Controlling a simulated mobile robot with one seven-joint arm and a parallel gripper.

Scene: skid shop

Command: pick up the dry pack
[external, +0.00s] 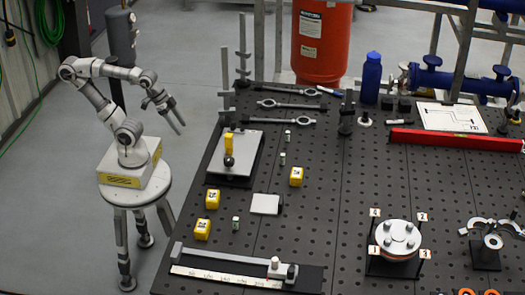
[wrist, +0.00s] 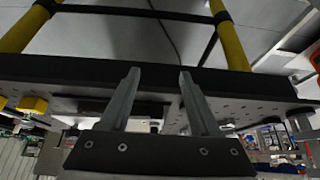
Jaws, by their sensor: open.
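A small flat whitish pack (external: 265,204), which looks like the dry pack, lies on the dark perforated table (external: 330,215) in the external view. It lies between the yellow blocks, apart from them. My gripper (external: 178,126) is off the table's left side, raised above the floor, well left of the pack. In the wrist view my gripper (wrist: 159,74) has its two fingers apart with nothing between them. The table edge (wrist: 60,72) crosses behind them. I cannot pick out the pack in the wrist view.
Yellow blocks (external: 296,176) (external: 212,199) (external: 202,229) stand around the pack. A grey plate with a yellow-handled tool (external: 228,145) is behind; a long ruler fixture (external: 225,276) is in front. Bare table lies right of the pack.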

